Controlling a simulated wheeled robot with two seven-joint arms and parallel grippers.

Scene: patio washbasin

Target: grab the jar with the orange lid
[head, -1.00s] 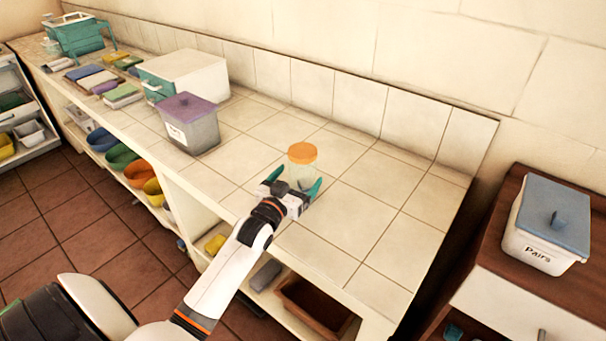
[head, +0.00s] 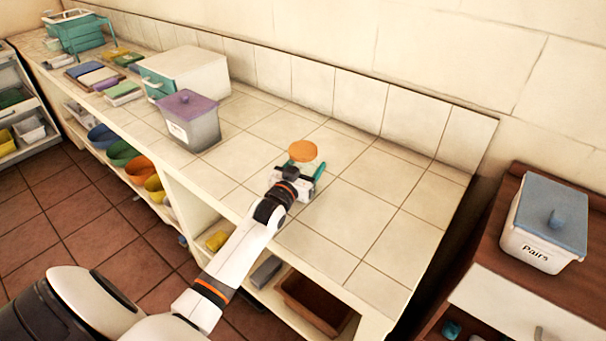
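The jar with the orange lid (head: 303,151) stands upright on the tiled counter (head: 345,215). Its clear body is mostly hidden behind my gripper. My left gripper (head: 303,168) reaches in from the front left, low at the jar. One teal fingertip shows close against the jar's right side. The other finger is largely hidden at the left side, so I cannot tell whether the fingers grip the jar. My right gripper is not in view.
A grey bin with a purple lid (head: 190,121) and a white box (head: 185,76) stand left of the jar. The counter right of the jar is clear up to the tiled backsplash (head: 355,103). A blue-lidded container (head: 545,225) sits on a separate cabinet at right.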

